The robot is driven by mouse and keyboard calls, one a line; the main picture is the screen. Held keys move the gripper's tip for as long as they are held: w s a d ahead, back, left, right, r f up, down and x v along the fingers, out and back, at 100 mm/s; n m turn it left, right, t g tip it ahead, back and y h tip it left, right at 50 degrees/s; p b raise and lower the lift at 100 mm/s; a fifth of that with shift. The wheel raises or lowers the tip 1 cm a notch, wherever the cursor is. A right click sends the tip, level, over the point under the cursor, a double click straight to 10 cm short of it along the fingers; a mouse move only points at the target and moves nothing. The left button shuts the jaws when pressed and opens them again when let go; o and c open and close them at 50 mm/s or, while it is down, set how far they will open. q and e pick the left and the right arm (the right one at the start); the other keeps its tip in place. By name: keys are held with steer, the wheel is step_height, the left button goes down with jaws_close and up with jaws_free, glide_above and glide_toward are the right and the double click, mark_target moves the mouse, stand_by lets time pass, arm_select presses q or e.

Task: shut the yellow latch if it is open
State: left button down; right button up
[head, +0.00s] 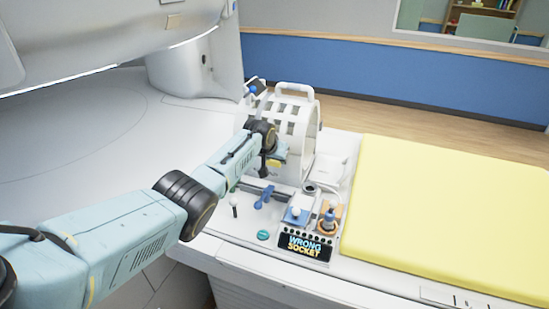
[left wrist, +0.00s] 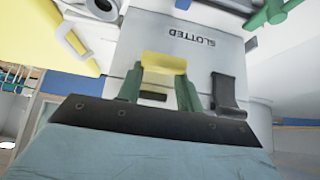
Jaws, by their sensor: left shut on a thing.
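The yellow latch (left wrist: 165,62) is in the left wrist view, on a white housing (left wrist: 205,50) marked "SLOTTED". A small yellow patch of it shows in the head view (head: 280,161), low on the white slotted coil (head: 301,125). My left gripper (left wrist: 160,82) has its two green fingers on either side of the latch and is shut on it. In the head view the left gripper (head: 271,152) is partly hidden by its own wrist. The latch sticks out toward the gripper; how far it is turned is hard to tell. My right gripper is not in view.
A dark latch-like tab (left wrist: 228,92) is beside the yellow latch. Below the coil are a blue handle (head: 264,196), a white-knobbed lever (head: 234,202), a teal button (head: 263,235), two plugs and a "WRONG SOCKET" display (head: 309,247). A yellow mattress (head: 450,215) lies to the right.

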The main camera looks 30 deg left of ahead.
arm_select(q)
steer(key=shift+f, duration=0.15)
steer(key=c, duration=0.8)
jaws_free()
steer(key=shift+s+r+p, duration=0.2)
steer(key=shift+r+p, duration=0.1)
steer(key=shift+r, duration=0.25)
steer(key=shift+p+v, duration=0.7)
steer(key=shift+v, duration=5.5)
